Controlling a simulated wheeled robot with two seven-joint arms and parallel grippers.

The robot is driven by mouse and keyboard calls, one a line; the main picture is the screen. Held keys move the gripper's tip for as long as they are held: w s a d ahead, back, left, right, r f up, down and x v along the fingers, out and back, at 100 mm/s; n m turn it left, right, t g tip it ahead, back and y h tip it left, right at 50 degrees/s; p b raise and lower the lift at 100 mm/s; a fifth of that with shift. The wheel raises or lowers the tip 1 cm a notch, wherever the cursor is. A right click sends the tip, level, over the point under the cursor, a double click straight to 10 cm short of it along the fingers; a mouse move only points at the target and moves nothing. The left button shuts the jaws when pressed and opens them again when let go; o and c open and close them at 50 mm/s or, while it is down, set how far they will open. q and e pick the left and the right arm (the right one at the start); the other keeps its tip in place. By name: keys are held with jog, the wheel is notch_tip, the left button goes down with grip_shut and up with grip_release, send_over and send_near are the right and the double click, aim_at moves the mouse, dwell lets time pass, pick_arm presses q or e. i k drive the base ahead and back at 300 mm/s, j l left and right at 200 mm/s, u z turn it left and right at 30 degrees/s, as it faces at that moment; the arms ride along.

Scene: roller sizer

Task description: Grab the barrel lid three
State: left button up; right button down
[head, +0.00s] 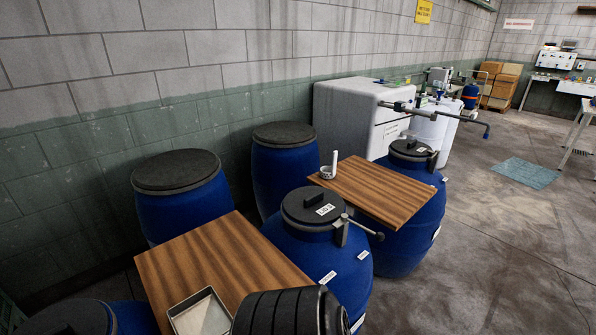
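Several blue barrels with dark lids stand along the wall. The nearest fully visible barrel (310,262) has a black lid (303,206) with a small white label; its lettering is too small to read surely. A metal clamp with a lever is on that lid's right side. Another barrel (400,236) behind it has a black lid (411,149). Two more barrels by the wall have dark grey lids, one at left (175,171) and one at centre (284,133). I cannot tell surely which lid is number three. Neither of my grippers is in view.
A wooden board (215,262) at front left bears an open tray (200,312). A second board (385,188) bears a small round dish (328,173). A black ribbed object (290,312) covers the bottom centre. A white tank (352,118) stands behind. The floor at right is open.

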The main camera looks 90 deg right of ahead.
aim_at(308, 206)
jog(key=z, duration=2.9)
jog(key=i+l+z, duration=0.1)
jog(key=z, duration=0.25)
jog(key=i+l+z, duration=0.1)
jog(key=z, duration=0.25)
jog(key=i+l+z, duration=0.15)
jog(key=z, duration=0.15)
